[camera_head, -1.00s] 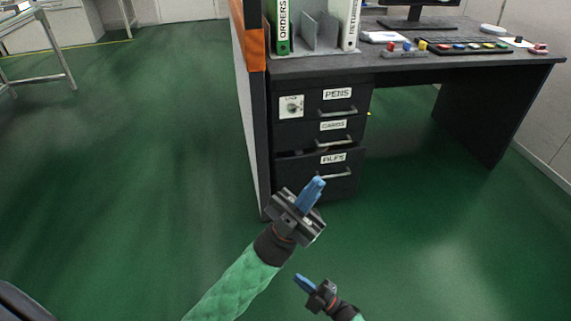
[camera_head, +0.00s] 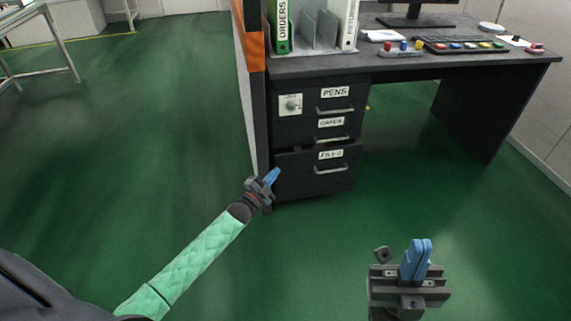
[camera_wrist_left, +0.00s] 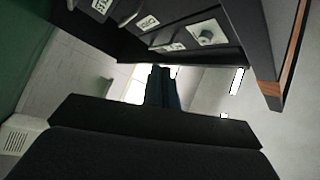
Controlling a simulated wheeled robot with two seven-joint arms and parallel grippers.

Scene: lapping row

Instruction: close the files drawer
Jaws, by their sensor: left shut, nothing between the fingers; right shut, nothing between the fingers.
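The files drawer (camera_head: 300,182) is the bottom drawer of the dark pedestal under the desk. Its front stands out from the pedestal, with a dark gap along its top edge, so it is partly open. It has a white label and a bar handle (camera_head: 331,170). My left gripper (camera_head: 272,176) is shut and empty, its blue fingers near the drawer front's left edge; I cannot tell whether they touch it. The left wrist view shows its dark fingers (camera_wrist_left: 162,88) below the drawer fronts and labels. My right gripper (camera_head: 416,260) is shut and empty over the floor, right of the pedestal.
The cards drawer (camera_head: 300,133) and pens drawer (camera_head: 299,84) are above, with a white lock plate (camera_head: 290,104). An orange-edged partition (camera_head: 252,105) stands left of the pedestal. The desk top (camera_head: 345,64) holds binders and a keyboard. Green floor in front is clear.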

